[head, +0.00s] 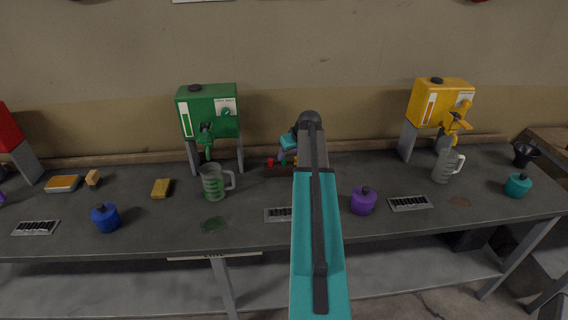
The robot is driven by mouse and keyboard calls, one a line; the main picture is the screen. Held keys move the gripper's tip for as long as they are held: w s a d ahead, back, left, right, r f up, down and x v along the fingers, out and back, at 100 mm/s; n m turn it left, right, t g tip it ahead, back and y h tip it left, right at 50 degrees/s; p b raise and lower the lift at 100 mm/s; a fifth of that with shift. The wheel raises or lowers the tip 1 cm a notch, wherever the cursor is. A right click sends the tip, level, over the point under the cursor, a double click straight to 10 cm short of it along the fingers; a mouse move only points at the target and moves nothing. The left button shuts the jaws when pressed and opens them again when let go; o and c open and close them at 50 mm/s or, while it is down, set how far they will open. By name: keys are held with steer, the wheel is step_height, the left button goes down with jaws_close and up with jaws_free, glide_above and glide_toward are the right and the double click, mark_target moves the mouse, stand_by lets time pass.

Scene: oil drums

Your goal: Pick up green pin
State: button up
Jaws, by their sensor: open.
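A small dark brown pin block (277,172) sits on the workbench, between the green drum and my arm. A small red pin (270,162) stands in its left part. A small green pin (284,162) stands just right of the red one, partly covered by my gripper. My gripper (290,156) is over the right part of the block, just above and behind the green pin. It is open, with nothing seen between its jaws. My teal and black arm hides the right end of the block and much of the gripper. Whether the fingers touch the green pin cannot be told.
A green drum (208,112) on legs stands left with a glass mug (212,183) below it. A yellow drum (440,103) and another mug (447,165) stand right. A purple canister (363,201) is right of my arm. Drain grates (410,203) lie near the front edge.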

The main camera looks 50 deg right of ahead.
mark_target(285, 159)
steer(key=shift+p+x, duration=1.55)
steer(key=shift+x, duration=1.05)
steer(key=shift+a, duration=0.1)
steer(key=shift+c, duration=0.2)
steer(key=shift+s, duration=0.1)
jaws_close()
